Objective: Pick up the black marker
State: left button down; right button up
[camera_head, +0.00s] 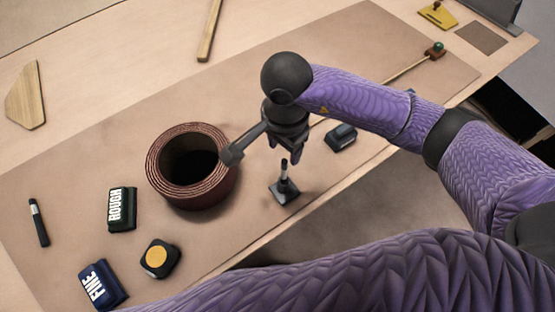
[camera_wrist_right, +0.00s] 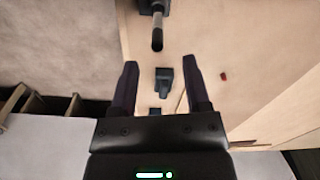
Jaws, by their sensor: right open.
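A slim black upright piece with a pale band, which looks like a marker (camera_head: 284,168), stands in a small dark square-based holder (camera_head: 285,194). My right gripper (camera_head: 285,147) is just above it, pointing down, open and empty. In the right wrist view the upright piece (camera_wrist_right: 157,38) is at the top, beyond the open fingers of my right gripper (camera_wrist_right: 163,68) and not between them. Another black stick with a pale band (camera_head: 38,222), also marker-like, lies at the far left of the table. My left gripper is not in view.
A brown coiled roll (camera_head: 229,190) stands left of the holder. A dark block (camera_head: 341,136) lies to its right. ROUGH (camera_head: 122,209) and FINE (camera_head: 103,286) blocks and a yellow-topped tape measure (camera_head: 158,258) lie at left. The table's near edge is close to the holder.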

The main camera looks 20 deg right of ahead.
aim_at(285, 161)
notch_tip(285, 161, down, 8)
jog(key=shift+s+d+r+b, duration=0.1)
jog(key=shift+r+b, duration=0.1)
jog(key=shift+b, duration=0.55)
jog(key=shift+c, duration=0.3)
grip_shut()
